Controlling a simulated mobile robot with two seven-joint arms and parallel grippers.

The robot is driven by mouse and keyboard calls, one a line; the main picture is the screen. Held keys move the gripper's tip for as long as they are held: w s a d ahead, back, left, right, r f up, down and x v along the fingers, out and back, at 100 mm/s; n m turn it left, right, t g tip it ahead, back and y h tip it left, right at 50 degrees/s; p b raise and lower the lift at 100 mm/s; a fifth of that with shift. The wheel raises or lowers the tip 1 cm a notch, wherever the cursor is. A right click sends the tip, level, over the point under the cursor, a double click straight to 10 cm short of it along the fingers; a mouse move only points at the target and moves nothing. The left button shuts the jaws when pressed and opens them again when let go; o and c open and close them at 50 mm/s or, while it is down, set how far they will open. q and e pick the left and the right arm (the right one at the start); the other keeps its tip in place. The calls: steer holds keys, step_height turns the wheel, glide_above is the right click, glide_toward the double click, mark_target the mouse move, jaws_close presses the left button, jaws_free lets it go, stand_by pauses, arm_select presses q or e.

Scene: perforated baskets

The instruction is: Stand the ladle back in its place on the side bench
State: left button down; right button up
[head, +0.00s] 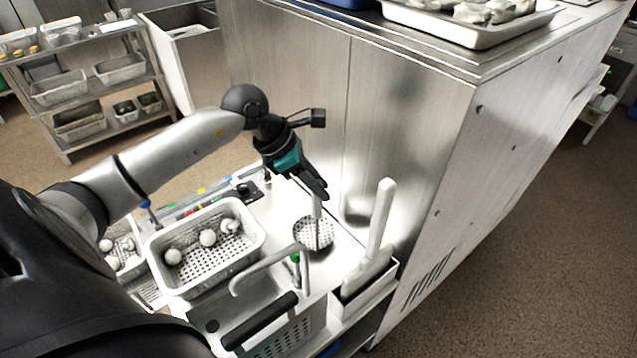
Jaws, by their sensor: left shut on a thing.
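My left gripper (318,191) points down over the side bench (285,195) and is shut on the pale upright handle of the ladle. The ladle (314,232) has a round perforated head, which shows below the fingers over the bench top. Whether the head touches the bench is hard to tell. The upper end of the handle is hidden by the fingers. My right gripper is not in view.
A white box (345,306) with a tall white paddle (380,230) stands right of the ladle. A perforated basket (160,247) with several pale round pieces is at left. A curved pale handle (265,267) rises in front. A steel cabinet (400,120) closes off the back.

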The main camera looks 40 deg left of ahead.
arm_select(q)
steer(key=shift+f+b, duration=0.5)
stand_by(0.3)
steer(key=c, duration=0.6)
jaws_free()
steer(key=shift+r, duration=0.1)
steer(key=v, duration=1.5)
steer(key=shift+b, duration=0.4)
steer(key=shift+a, duration=0.1)
